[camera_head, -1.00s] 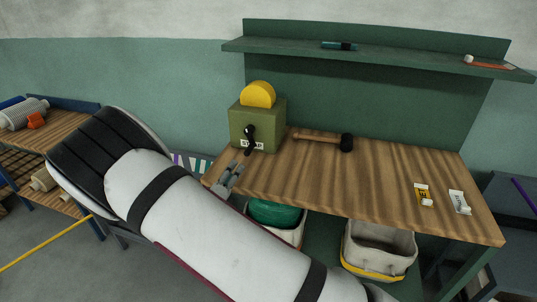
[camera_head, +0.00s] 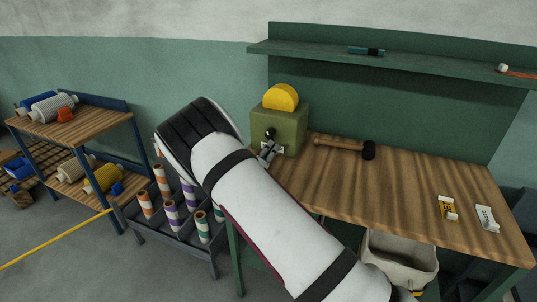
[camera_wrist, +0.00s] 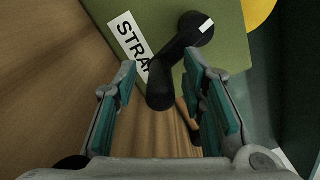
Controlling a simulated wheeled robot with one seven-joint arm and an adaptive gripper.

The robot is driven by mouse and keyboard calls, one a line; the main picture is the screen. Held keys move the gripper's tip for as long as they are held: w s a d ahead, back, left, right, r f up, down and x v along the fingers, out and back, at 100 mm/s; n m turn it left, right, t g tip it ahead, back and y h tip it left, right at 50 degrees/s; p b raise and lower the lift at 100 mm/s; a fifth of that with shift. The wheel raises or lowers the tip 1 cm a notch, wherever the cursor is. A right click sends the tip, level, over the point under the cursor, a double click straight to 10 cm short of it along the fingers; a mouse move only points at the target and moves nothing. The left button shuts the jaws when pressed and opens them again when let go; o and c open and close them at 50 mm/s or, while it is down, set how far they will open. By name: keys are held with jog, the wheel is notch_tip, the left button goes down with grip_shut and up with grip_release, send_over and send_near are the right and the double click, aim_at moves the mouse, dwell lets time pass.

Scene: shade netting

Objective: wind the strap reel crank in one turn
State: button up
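The strap reel is an olive-green box (camera_head: 293,126) with a yellow reel (camera_head: 281,97) on top, at the back left of the workbench. Its black crank (camera_wrist: 178,60) shows in the wrist view, with its hub on the box face and its knob end toward me. A white label (camera_wrist: 130,42) with the letters "STRA" is partly covered by the crank. My gripper (camera_wrist: 165,100) is open, with one teal-padded finger on each side of the crank's knob end. I see a gap on both sides. In the head view my gripper (camera_head: 268,151) is just before the box face.
A mallet (camera_head: 345,148) lies right of the box. Two small packets, one yellow (camera_head: 447,208) and one white (camera_head: 487,218), lie at the bench's right. A shelf (camera_head: 400,57) runs above. A rack of striped rolls (camera_head: 172,215) stands left of the bench.

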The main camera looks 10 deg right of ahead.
jog(key=shift+c, duration=0.6)
grip_shut()
jog(key=shift+w+a, duration=0.1)
